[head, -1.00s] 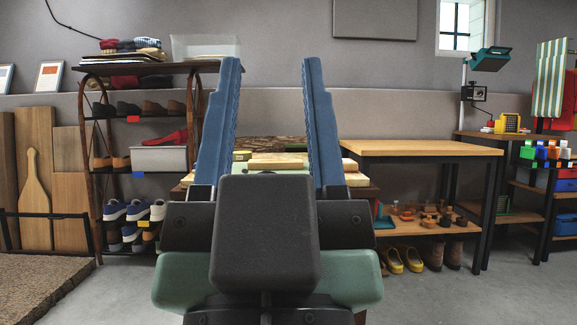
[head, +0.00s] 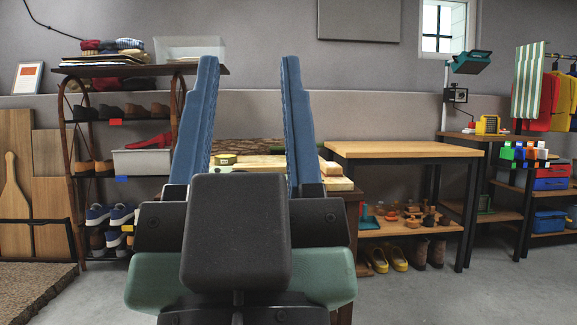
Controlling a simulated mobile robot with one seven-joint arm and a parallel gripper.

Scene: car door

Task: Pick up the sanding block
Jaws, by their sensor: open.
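My gripper (head: 245,115) is open in the middle of the head view, its two blue fingers pointing up and away with nothing visible between them. Behind it stands a table with pale wooden pieces (head: 337,184) and a small yellow-green item with a dark spot (head: 226,159) on top. I cannot tell which of these, if any, is the sanding block. My gripper and its dark body hide much of that table. The pieces look apart from the fingers and farther away.
A wooden workbench (head: 403,150) stands to the right, with small items and yellow shoes (head: 397,259) below. A shoe rack (head: 68,130) with a pale bin (head: 140,163) is on the left. Shelves with coloured boxes are far right. Grey floor (head: 480,290) is clear at front right.

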